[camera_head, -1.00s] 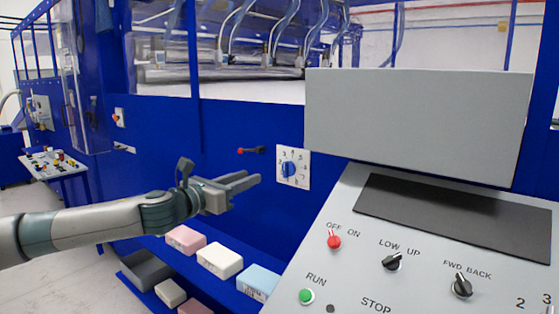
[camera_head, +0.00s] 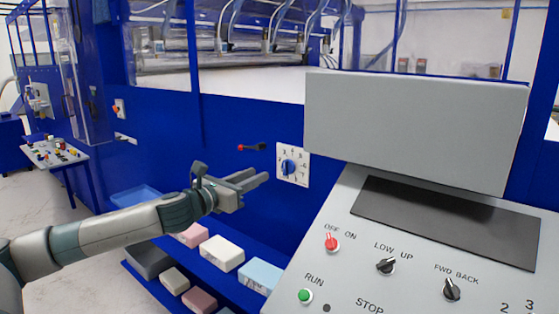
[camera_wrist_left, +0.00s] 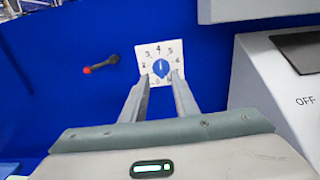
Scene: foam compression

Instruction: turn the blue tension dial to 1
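The blue tension dial (camera_head: 289,167) sits on a white numbered plate (camera_head: 304,155) on the blue machine wall. In the left wrist view the dial (camera_wrist_left: 160,68) shows between the two fingertips, with numbers around it on the plate. My left gripper (camera_head: 260,180) points at the dial from the left in the head view. In the left wrist view its two fingers (camera_wrist_left: 160,78) are apart with a gap between them, and nothing is gripped. I cannot tell whether the fingertips touch the plate. The number at the dial's pointer is too small to tell. My right gripper is not in view.
A red-tipped black lever (camera_head: 252,147) juts from the wall left of the dial. A grey control console (camera_head: 400,240) with knobs stands to the right, below a grey box (camera_head: 415,130). Foam blocks (camera_head: 222,252) lie on a blue shelf below my left arm.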

